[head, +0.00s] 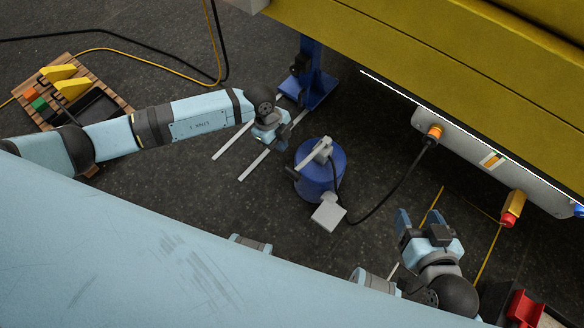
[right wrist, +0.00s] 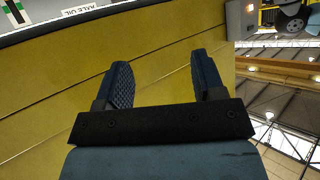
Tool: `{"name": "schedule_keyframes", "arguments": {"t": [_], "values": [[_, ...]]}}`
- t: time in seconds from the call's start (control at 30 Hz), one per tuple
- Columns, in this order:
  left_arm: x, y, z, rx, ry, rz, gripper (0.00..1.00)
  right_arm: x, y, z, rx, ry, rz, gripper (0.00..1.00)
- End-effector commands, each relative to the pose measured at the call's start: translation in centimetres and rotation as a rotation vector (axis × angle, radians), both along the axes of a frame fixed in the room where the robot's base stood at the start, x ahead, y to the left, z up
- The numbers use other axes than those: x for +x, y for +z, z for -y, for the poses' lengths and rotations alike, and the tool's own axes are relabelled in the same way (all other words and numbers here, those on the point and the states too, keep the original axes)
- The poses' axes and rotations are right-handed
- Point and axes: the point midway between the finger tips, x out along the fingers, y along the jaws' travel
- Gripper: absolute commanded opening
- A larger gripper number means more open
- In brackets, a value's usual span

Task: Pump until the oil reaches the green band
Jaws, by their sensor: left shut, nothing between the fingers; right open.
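A blue pump drum (head: 322,182) stands on the floor in the middle of the head view, with a grey handle (head: 314,153) across its top. A black hose (head: 385,188) runs from it to an orange fitting (head: 433,132) on the grey axle housing. My left gripper (head: 277,140) is shut and empty, just up and left of the handle, apparently apart from it. A green band (right wrist: 14,12) beside an "AXLE OIL" label shows in the right wrist view; the oil level is unclear. My right gripper (head: 421,219) is open and empty.
The yellow boom (head: 440,70) overhangs the top right. A blue stand (head: 314,75) is behind the drum. A wooden pallet (head: 115,88) with yellow blocks is at left. A red-tipped fitting (head: 512,210) hangs at right. A red bin (head: 524,308) is at bottom right.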

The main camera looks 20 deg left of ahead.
Motion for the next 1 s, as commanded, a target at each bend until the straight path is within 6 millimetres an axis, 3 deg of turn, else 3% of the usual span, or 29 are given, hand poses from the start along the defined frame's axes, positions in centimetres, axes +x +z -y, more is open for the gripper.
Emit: {"name": "schedule_keyframes", "arguments": {"t": [0.23, 0.37, 0.8, 1.0], "values": [[0.0, -0.1, 0.2, -0.004, -0.001, 0.0, 0.0, 0.1, 0.1, 0.0, 0.002, 0.001, 0.004, 0.63], [-0.2, -1.4, 0.6, -0.005, -0.002, -0.003, 0.0, 0.4, 0.5, -0.3, 0.016, 0.004, 0.032, 0.63], [-0.5, -10.1, 3.1, -0.006, -0.002, -0.001, 0.0, 2.1, 5.7, -2.9, 0.164, 0.046, 0.286, 0.63], [-0.1, -12.7, 3.2, -0.006, -0.001, -0.001, 0.0, 2.3, 8.2, -3.8, 0.232, 0.068, 0.393, 0.63]]}}
